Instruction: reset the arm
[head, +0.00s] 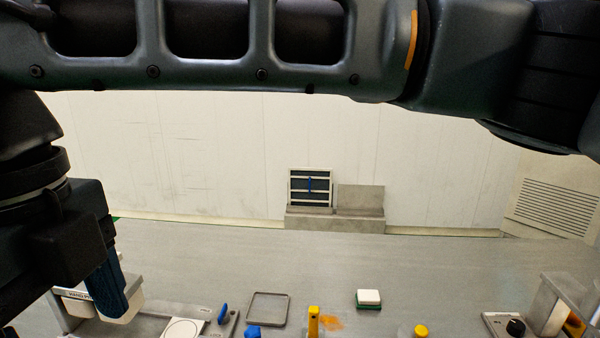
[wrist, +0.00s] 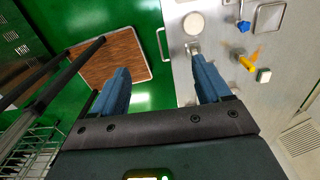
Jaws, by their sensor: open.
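My arm spans the top of the head view and comes down at the left edge. My gripper (head: 112,290) hangs at the lower left there, partly cut off by the frame. In the wrist view my gripper (wrist: 162,88) has its two blue fingers wide apart with nothing between them. Beyond the fingers are green floor and the edge of a steel worktop (wrist: 215,90). The fingers appear to be above these, touching nothing that I can see.
On the worktop (head: 400,270) are a square tray (head: 268,309), a yellow-handled item (head: 313,322), a green-and-white sponge (head: 368,299) and a yellow knob (head: 421,331). A metal fixture (head: 548,305) stands right. A brown board (wrist: 112,58) and wire rack (wrist: 28,150) show in the wrist view.

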